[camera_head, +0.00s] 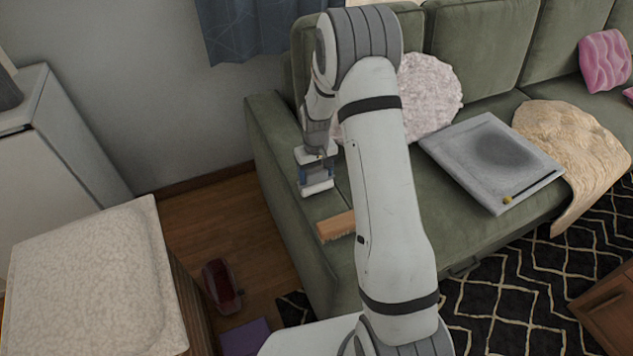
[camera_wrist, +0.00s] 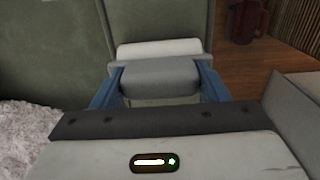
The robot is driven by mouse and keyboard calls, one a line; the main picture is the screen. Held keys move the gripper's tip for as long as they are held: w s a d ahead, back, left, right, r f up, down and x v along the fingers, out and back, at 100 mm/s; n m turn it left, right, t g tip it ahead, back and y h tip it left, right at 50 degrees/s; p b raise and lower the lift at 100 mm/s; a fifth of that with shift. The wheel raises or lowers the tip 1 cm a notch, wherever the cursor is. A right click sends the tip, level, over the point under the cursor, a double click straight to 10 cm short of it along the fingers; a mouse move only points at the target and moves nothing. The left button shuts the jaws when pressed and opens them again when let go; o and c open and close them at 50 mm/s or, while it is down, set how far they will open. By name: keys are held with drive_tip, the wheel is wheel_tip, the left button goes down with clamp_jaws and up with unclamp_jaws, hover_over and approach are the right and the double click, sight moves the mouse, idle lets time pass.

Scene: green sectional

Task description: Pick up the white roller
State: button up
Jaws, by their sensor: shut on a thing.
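The white roller (camera_head: 318,188) is at my gripper (camera_head: 316,174), over the left armrest of the green sofa. In the wrist view, a white cylindrical part of the roller (camera_wrist: 160,48) shows beyond a grey part between the two blue fingers. My gripper (camera_wrist: 158,82) is shut on the roller, with one finger at each side. I cannot tell whether the roller touches the armrest or hangs just above it. My fingers and wrist hide part of it.
A wooden brush (camera_head: 336,226) lies on the armrest near my arm. A grey square panel (camera_head: 470,160), a beige throw (camera_head: 575,150) and a fluffy pillow (camera_head: 432,95) are on the sofa. A pale-topped cabinet (camera_head: 85,270) stands left. A red object (camera_head: 222,286) is on the floor.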

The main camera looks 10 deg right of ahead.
drive_tip(key=c, duration=0.4)
wheel_tip(320, 180, up, 10)
drive_tip(key=shift+r, duration=0.1)
idle(0.4)
drive_tip(key=o, duration=0.5)
drive_tip(key=shift+c, duration=1.3)
drive_tip(key=shift+s, duration=0.15)
